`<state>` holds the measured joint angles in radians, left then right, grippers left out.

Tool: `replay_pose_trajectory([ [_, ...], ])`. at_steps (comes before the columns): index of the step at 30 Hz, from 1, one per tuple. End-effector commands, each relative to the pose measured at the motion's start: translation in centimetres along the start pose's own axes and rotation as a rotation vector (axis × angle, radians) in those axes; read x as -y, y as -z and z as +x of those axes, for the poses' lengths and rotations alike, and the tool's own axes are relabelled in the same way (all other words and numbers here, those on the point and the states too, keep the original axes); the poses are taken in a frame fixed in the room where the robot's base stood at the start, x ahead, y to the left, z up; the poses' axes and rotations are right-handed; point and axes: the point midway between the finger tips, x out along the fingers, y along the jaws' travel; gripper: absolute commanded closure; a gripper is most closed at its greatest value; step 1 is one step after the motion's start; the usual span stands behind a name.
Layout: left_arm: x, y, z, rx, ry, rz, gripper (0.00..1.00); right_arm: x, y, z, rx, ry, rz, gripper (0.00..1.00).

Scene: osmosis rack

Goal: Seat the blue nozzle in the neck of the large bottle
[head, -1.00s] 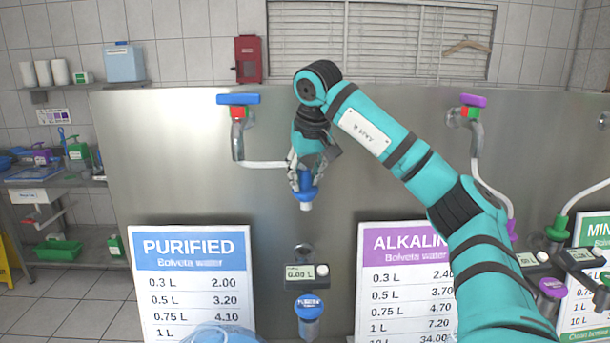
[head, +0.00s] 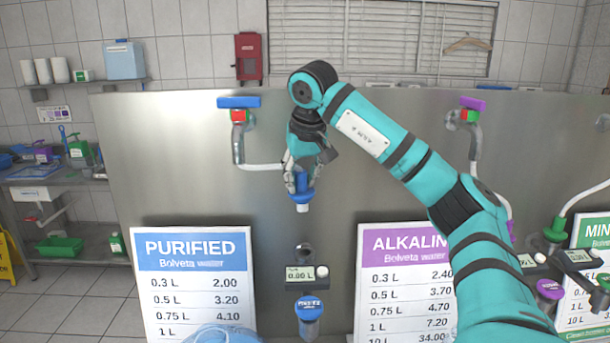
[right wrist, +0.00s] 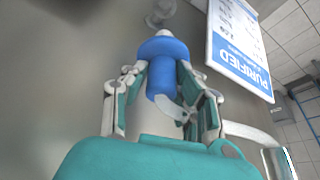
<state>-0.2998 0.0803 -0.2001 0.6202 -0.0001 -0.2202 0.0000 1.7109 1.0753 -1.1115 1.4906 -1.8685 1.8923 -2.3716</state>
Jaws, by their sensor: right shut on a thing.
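The blue nozzle (head: 301,194) with a white tip is in my right gripper (head: 301,176), which points down in front of the steel panel. The gripper is shut on it, and the nozzle hangs roughly upright, tip down. In the right wrist view the blue nozzle (right wrist: 163,52) sits between the fingers of my right gripper (right wrist: 165,85). A white hose runs from the nozzle to the tap at its left. At the bottom edge of the head view, a translucent blue rounded top (head: 222,334) shows, perhaps the large bottle; its neck cannot be made out. My left gripper is not in view.
The blue-handled tap (head: 239,115) is on the steel panel (head: 180,180). The PURIFIED price sign (head: 195,290) and the ALKALINE sign (head: 400,290) stand below. A small meter (head: 306,273) and a blue-capped fitting (head: 309,311) lie below the nozzle.

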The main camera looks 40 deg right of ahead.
Motion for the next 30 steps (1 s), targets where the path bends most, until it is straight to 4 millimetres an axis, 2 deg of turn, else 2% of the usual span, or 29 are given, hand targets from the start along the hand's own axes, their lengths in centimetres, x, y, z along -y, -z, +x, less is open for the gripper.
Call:
replay_pose_trajectory([
  [30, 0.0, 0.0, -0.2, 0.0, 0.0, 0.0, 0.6, 7.3, -5.3, -2.2, -0.001, 0.001, -0.003, 1.0],
])
